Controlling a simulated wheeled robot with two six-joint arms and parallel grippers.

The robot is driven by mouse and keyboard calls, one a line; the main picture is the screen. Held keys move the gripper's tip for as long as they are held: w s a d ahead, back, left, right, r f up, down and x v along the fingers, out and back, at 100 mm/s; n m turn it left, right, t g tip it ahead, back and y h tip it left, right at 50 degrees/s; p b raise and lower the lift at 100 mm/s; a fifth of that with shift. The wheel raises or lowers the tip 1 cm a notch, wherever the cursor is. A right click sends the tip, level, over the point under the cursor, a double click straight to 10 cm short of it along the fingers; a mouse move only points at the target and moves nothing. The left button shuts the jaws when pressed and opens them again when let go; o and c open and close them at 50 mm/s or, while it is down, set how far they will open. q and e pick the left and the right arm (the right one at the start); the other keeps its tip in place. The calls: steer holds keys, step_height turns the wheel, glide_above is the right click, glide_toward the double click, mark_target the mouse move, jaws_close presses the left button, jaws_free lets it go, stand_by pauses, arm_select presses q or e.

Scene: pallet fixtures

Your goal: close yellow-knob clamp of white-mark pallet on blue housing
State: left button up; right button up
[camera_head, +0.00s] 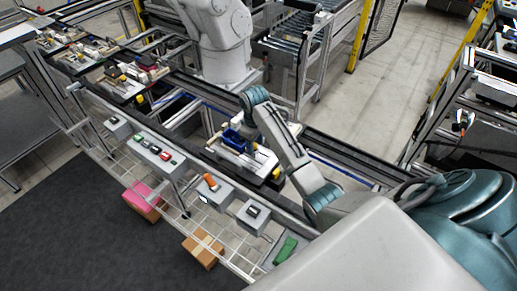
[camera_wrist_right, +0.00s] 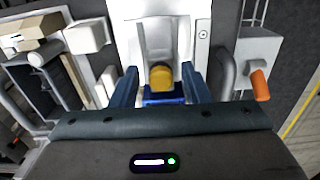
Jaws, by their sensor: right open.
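A pale pallet (camera_head: 262,160) lies on the conveyor rail in the middle of the head view, with a blue housing (camera_head: 232,141) on it. In the right wrist view, the yellow knob (camera_wrist_right: 161,77) of a clamp shows between the blue fingers of my right gripper (camera_wrist_right: 159,70). The gripper is open, with a gap on both sides of the knob. Part of the blue housing (camera_wrist_right: 163,98) shows just below the knob. The clamp's lever and the pallet's white mark cannot be made out clearly. My left gripper is not in view.
Other loaded pallets (camera_head: 125,82) stand farther left on the line. A white robot arm (camera_head: 217,40) stands behind the conveyor. Cardboard boxes (camera_head: 203,248) lie below the rail.

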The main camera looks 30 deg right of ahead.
steer(key=shift+r, duration=2.9)
steer(key=shift+f, duration=0.1)
